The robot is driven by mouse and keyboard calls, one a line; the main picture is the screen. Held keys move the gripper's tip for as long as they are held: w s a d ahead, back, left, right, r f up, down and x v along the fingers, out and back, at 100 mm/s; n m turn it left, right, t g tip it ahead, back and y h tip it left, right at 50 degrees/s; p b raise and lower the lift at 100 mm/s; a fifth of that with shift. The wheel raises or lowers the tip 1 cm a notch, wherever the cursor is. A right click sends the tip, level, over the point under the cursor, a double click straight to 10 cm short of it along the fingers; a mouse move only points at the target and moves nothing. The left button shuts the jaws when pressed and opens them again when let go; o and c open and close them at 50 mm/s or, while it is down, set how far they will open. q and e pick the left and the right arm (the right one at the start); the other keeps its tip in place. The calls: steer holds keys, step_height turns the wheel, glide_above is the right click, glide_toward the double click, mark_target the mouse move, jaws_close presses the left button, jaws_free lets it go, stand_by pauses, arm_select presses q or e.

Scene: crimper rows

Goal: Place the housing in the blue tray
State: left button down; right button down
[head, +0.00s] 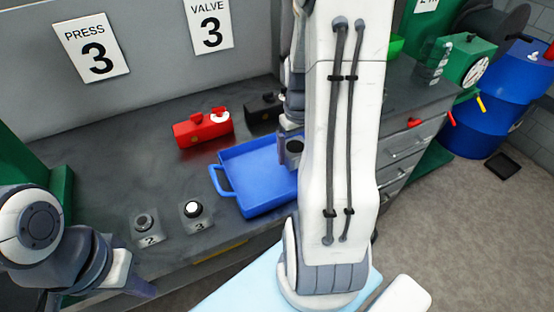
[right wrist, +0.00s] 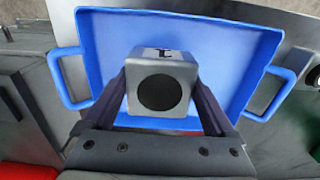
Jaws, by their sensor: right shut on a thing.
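The housing (right wrist: 160,84) is a grey block with a round black opening and a dark mark on one face. My right gripper (right wrist: 172,95) is shut on it, one dark finger on each side. The blue tray (right wrist: 103,40) lies behind the housing in the right wrist view. In the head view the tray (head: 250,170) sits on the bench, and the housing (head: 293,148) shows over its right part, beside my right arm. I cannot tell whether it touches the tray floor. My left gripper (head: 138,287) is at the lower left, away from the tray; its fingers are unclear.
Two grey blocks, marked 2 (head: 146,224) and 3 (head: 195,212), stand left of the tray. A red box (head: 203,129) and a black box (head: 264,107) stand behind it. My right arm hides the tray's right end. The bench's left middle is clear.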

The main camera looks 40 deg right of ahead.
glide_above(279, 170)
step_height(279, 170, down, 3)
steer(key=shift+r+p, duration=0.15)
steer(key=shift+p, duration=0.2)
step_height(279, 170, down, 4)
steer(key=shift+r+p, duration=0.2)
steer(key=shift+p, duration=0.15)
steer(key=shift+f, duration=0.3)
steer(key=shift+f, duration=0.1)
jaws_free()
steer(key=shift+r, duration=0.5)
step_height(279, 170, up, 11)
steer(key=shift+r+b, duration=0.15)
steer(key=shift+b, duration=0.5)
